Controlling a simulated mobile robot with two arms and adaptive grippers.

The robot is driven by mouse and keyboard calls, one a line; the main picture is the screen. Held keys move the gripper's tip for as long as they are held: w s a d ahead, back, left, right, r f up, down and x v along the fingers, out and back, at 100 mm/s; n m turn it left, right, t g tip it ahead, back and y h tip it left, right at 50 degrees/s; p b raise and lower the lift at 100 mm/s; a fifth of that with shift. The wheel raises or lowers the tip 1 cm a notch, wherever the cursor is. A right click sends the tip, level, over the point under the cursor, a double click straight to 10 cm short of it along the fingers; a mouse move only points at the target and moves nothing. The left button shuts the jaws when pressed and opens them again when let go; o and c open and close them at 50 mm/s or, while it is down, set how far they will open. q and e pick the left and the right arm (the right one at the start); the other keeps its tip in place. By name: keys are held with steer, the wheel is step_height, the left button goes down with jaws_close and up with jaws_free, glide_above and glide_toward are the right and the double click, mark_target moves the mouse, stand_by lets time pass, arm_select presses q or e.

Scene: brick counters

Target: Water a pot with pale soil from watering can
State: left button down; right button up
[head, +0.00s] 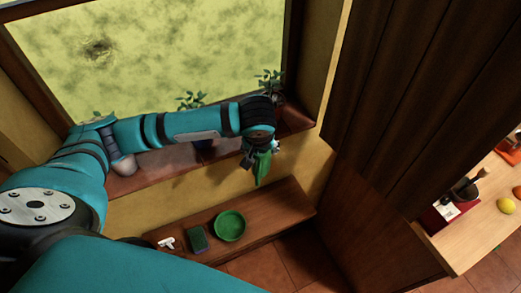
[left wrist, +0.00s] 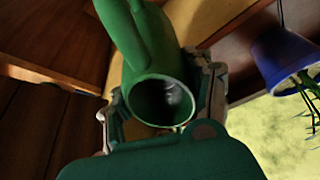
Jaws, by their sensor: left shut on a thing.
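My left gripper (head: 260,146) is shut on the green watering can (head: 262,168), which hangs in front of the window sill, above the lower shelf. In the left wrist view, the can's round opening (left wrist: 160,100) faces the camera, between the two fingers of the left gripper (left wrist: 164,108). A blue pot (left wrist: 283,52) with a plant shows at the right there, apart from the can. In the head view, plants (head: 192,100) and (head: 270,80) stand along the sill, their pots mostly hidden behind my left arm. No soil is visible. My right gripper is out of view.
A lower shelf (head: 275,205) holds a green dish (head: 230,226), a dark sponge (head: 197,240) and a small white item (head: 167,243). A dark wooden panel (head: 400,100) stands right of the sill.

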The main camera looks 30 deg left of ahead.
arm_select(q)
steer(key=shift+w+a+f+b, duration=0.15)
steer(key=shift+w+a+b, duration=0.15)
steer(key=shift+w, duration=0.4)
steer(key=shift+w+a+f+b, duration=0.15)
steer(key=shift+w+b, duration=0.35)
steer(key=shift+w+a+f+b, duration=0.15)
steer(key=shift+w+a+b, duration=0.15)
steer(key=shift+w+b, duration=0.4)
steer(key=shift+r+p, duration=0.35)
steer(key=shift+p, duration=0.05)
steer(key=shift+s+r+g+h+p, duration=0.15)
steer(key=shift+r+g+h+p, duration=0.15)
steer(key=shift+r+g+p, duration=0.3)
steer(key=shift+s+d+r+g+h+p, duration=0.1)
steer(key=shift+r+g+h+p, duration=0.2)
steer(key=shift+r+g+p, duration=0.5)
steer(key=shift+r+g, duration=0.5)
steer(key=shift+r, duration=0.7)
steer(key=shift+w+r+g+h, duration=0.25)
steer(key=shift+r+g+h, duration=0.35)
steer(key=shift+r+g, duration=0.5)
steer(key=shift+w+r+g, duration=0.2)
steer(key=shift+r+g, duration=0.2)
steer(key=shift+r, duration=0.6)
